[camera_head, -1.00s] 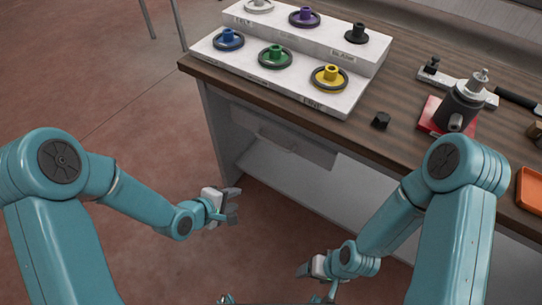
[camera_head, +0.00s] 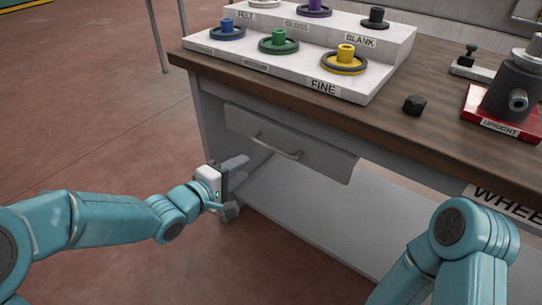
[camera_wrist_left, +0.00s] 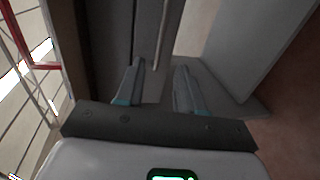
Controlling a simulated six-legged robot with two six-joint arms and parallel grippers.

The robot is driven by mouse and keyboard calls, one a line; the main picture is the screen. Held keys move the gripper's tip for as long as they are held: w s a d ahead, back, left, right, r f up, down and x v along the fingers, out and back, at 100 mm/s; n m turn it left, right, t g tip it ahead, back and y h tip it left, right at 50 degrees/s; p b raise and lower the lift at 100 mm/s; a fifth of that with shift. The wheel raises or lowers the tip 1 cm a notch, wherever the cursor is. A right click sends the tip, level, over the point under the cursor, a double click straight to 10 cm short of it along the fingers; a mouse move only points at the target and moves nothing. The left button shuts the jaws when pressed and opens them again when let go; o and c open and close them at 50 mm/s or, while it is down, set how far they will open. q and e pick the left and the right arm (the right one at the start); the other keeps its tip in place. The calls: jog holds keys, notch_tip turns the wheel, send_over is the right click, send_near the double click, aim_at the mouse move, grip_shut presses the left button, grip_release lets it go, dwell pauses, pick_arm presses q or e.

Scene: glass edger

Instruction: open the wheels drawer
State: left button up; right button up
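The grey drawer (camera_head: 318,153) sits under the front edge of the wooden tabletop and looks shut. Its bar handle (camera_head: 276,147) is on the middle of its front. My left gripper (camera_head: 236,186) is open and empty, left of and below the handle, apart from it. In the left wrist view the fingers (camera_wrist_left: 158,88) are spread, with a thin light bar, seemingly the handle (camera_wrist_left: 162,38), ahead between them. The dark panel beside it looks like the drawer front (camera_wrist_left: 118,35). My right gripper is out of view; only part of that arm shows.
A white stepped rack (camera_head: 300,77) with several coloured wheels stands on the tabletop (camera_head: 440,120). A black block (camera_head: 414,105) and a grey fixture on a red base (camera_head: 500,124) are to the right. A "WHEE..." label (camera_head: 506,206) is on the table edge. Floor at left is open.

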aim_at(273, 149)
pick_arm(q)
jog(key=b+x, duration=0.2)
jog(key=x, duration=1)
jog(key=shift+w+d+f, duration=0.15)
jog(key=shift+w+d, duration=0.1)
jog(key=shift+w, duration=0.05)
grip_shut()
